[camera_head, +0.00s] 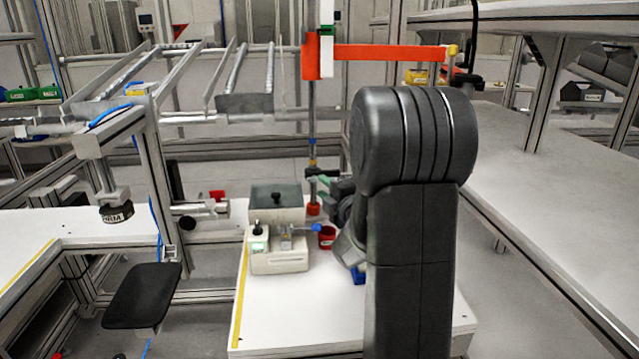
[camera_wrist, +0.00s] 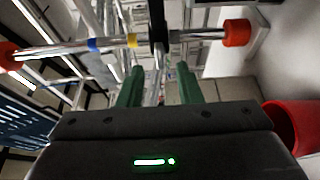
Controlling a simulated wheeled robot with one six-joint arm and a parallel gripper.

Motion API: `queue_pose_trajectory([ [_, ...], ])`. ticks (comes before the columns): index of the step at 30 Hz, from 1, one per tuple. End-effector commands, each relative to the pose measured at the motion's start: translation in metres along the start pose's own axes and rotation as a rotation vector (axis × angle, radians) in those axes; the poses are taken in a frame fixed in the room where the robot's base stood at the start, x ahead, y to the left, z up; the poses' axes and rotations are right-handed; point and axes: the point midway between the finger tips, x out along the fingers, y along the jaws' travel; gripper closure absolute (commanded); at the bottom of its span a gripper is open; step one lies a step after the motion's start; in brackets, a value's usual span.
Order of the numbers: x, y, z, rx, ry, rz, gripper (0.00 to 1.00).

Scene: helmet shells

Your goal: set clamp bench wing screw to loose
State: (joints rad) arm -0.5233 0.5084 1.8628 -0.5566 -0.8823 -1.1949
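My gripper (camera_head: 322,185) shows in the head view as small green fingers beside the upright pole, partly hidden by my arm. In the wrist view its two green fingers (camera_wrist: 158,76) are apart, with no object clearly held between them. A cream bench fixture (camera_head: 280,264) stands on the white table, below and left of my gripper. It carries a black knob, a green light and a metal block. A small blue-tipped part (camera_head: 316,228) sticks out to its right; this may be the wing screw, but its setting is too small to tell.
A banded metal pole (camera_head: 312,150) with a red-orange foot stands close to my gripper; it also crosses the wrist view (camera_wrist: 112,43). A red cup (camera_head: 327,238) is right of the fixture. A grey box (camera_head: 277,204) stands behind it. The white table (camera_head: 290,325) is clear in front.

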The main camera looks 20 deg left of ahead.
Motion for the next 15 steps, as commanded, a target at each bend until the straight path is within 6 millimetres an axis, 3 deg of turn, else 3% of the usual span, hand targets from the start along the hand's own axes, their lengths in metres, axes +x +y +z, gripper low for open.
queue_pose_trajectory([
  [6, 0.029, 0.0, 0.0, 0.0, 0.0, 0.0, 0.68],
  [15, 0.037, 0.0, 0.0, 0.001, -0.002, -0.001, 0.68],
])
